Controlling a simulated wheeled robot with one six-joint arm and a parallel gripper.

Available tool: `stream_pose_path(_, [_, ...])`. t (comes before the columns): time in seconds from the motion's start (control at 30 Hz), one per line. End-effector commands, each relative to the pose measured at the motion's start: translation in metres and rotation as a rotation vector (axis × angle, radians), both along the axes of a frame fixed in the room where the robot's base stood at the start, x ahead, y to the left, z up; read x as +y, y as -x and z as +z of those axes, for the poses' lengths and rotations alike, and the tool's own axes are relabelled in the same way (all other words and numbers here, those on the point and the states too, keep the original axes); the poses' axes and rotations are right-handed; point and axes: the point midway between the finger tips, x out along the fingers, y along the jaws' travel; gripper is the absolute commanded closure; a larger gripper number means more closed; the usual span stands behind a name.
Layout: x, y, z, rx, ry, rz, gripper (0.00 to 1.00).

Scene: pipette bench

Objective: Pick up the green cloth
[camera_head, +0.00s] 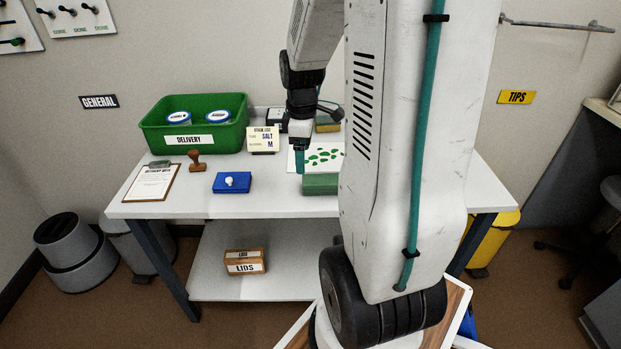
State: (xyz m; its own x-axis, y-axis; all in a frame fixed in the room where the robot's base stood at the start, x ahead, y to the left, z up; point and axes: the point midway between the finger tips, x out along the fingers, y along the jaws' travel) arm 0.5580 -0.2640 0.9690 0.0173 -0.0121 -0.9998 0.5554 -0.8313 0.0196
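A flat green block-like item (320,184), which may be the folded green cloth, lies at the front edge of the white table (270,203). My arm hides its right end. My gripper (300,169) points down just above and to the left of this item, with teal fingertips. It appears apart from the item, but the exact gap is unclear. The fingers overlap in this view, so I cannot tell whether they are open or shut. Nothing is visibly held.
A white sheet with green patches (297,158) lies behind the gripper. A blue box with a white knob (232,182), a wooden stamp (195,161) and a clipboard (152,184) lie to the left. A green DELIVERY bin (160,141) stands behind them. My arm blocks the table's right side.

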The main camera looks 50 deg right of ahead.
Motion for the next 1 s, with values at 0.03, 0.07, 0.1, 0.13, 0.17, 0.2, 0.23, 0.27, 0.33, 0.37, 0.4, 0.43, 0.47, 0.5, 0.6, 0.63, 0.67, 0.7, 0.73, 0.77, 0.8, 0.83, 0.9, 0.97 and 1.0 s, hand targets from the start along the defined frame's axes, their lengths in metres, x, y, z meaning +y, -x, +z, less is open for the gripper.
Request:
stream_pose_path(0.03, [-0.019, 0.002, -0.017, 0.010, -0.007, 0.024, 0.20])
stream_pose_path(0.07, [-0.027, 0.003, -0.024, 0.012, -0.008, 0.043, 0.20])
stream_pose_path(0.1, [-0.037, 0.004, -0.032, 0.014, -0.009, 0.067, 0.20])
stream_pose_path(0.13, [-0.043, 0.005, -0.038, 0.016, -0.010, 0.082, 0.20])
stream_pose_path(0.17, [-0.048, 0.005, -0.042, 0.016, -0.010, 0.095, 0.20])
stream_pose_path(0.2, [-0.054, 0.007, -0.047, 0.017, -0.011, 0.109, 0.20])
stream_pose_path(0.23, [-0.057, 0.007, -0.051, 0.018, -0.011, 0.118, 0.20])
stream_pose_path(0.27, [-0.059, 0.008, -0.054, 0.018, -0.012, 0.125, 0.20])
stream_pose_path(0.33, [-0.062, 0.008, -0.061, 0.018, -0.012, 0.135, 0.20])
stream_pose_path(0.37, [-0.063, 0.009, -0.064, 0.019, -0.013, 0.137, 0.20])
stream_pose_path(0.4, [-0.063, 0.009, -0.069, 0.019, -0.013, 0.139, 0.20])
stream_pose_path(0.43, [-0.063, 0.008, -0.072, 0.019, -0.013, 0.139, 0.20])
stream_pose_path(0.47, [-0.063, 0.008, -0.076, 0.019, -0.013, 0.139, 0.20])
stream_pose_path(0.5, [-0.063, 0.008, -0.080, 0.019, -0.013, 0.139, 0.20])
stream_pose_path(0.6, [-0.064, 0.008, -0.091, 0.019, -0.013, 0.139, 0.20])
stream_pose_path(0.63, [-0.065, 0.009, -0.095, 0.019, -0.013, 0.139, 0.20])
stream_pose_path(0.67, [-0.065, 0.009, -0.100, 0.019, -0.013, 0.138, 0.20])
stream_pose_path(0.7, [-0.067, 0.009, -0.107, 0.020, -0.014, 0.138, 0.20])
stream_pose_path(0.73, [-0.067, 0.009, -0.112, 0.020, -0.014, 0.138, 0.20])
stream_pose_path(0.77, [-0.068, 0.009, -0.116, 0.019, -0.013, 0.139, 0.20])
stream_pose_path(0.8, [-0.068, 0.009, -0.121, 0.020, -0.014, 0.139, 0.20])
stream_pose_path(0.83, [-0.068, 0.009, -0.125, 0.019, -0.013, 0.139, 0.20])
stream_pose_path(0.9, [-0.068, 0.008, -0.131, 0.018, -0.012, 0.139, 0.20])
stream_pose_path(0.97, [-0.068, 0.008, -0.133, 0.018, -0.012, 0.139, 0.20])
stream_pose_path(1.0, [-0.068, 0.008, -0.134, 0.018, -0.011, 0.139, 0.20])
